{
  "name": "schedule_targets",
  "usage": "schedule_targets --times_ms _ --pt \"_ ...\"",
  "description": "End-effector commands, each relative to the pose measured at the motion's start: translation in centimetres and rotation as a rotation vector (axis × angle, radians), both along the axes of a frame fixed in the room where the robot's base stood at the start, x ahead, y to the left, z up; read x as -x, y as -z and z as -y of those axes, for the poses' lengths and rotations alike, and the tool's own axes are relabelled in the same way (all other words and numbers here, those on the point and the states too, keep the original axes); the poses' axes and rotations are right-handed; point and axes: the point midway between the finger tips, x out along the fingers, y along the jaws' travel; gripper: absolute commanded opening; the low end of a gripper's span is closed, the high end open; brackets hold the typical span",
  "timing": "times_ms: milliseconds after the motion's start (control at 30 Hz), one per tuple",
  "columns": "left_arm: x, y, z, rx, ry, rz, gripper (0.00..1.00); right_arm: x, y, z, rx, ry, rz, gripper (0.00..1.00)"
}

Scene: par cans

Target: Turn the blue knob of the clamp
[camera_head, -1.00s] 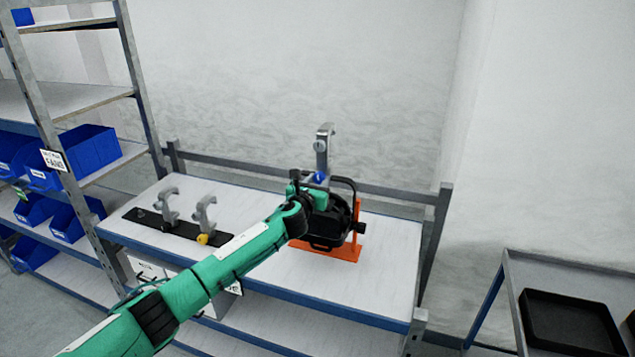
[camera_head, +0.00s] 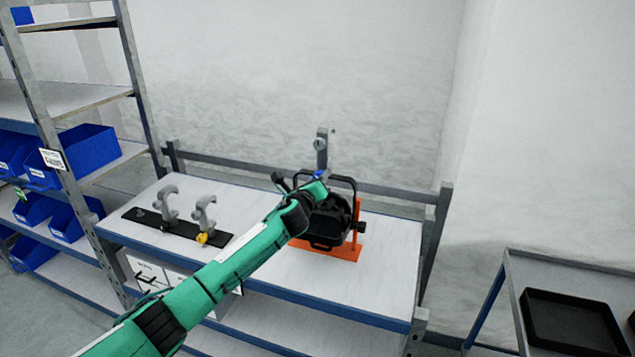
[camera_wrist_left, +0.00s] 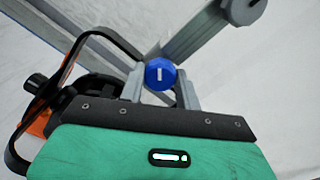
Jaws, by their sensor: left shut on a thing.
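The blue knob (camera_wrist_left: 160,74) carries a white line mark and sits between the two jaws of my left gripper (camera_wrist_left: 160,92), which is shut on it in the left wrist view. In the head view the knob (camera_head: 319,174) shows as a small blue spot at the tip of my green left arm. The grey clamp (camera_head: 321,150) rises upright above the black par can (camera_head: 328,222), which rests on an orange stand (camera_head: 338,250). The fingertips are largely hidden in the head view. My right gripper is not in view.
The stand is on a white workbench (camera_head: 375,290). Two more grey clamps (camera_head: 168,203) (camera_head: 204,214) stand on a black strip to the left, one with a yellow knob. Shelves with blue bins (camera_head: 85,150) stand left; a cart with a black tray (camera_head: 570,322) is at right.

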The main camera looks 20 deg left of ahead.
Motion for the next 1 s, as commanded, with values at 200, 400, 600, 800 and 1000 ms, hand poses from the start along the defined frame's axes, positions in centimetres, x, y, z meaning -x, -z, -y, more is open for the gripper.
schedule_targets --times_ms 200,400,600,800,1000 --pt "0.0 0.2 0.0 0.208 -0.001 -0.008 0.10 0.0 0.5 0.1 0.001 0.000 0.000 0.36" --pt "0.0 0.2 0.0 0.399 -0.001 -0.014 0.10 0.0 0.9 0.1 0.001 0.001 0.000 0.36" --pt "0.0 0.2 0.0 0.588 0.000 -0.020 0.10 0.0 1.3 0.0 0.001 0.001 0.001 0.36" --pt "0.0 0.1 0.0 0.778 0.001 -0.026 0.10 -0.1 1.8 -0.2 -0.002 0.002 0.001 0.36" --pt "0.0 0.1 0.0 0.960 0.001 -0.032 0.10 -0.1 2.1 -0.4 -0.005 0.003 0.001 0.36"
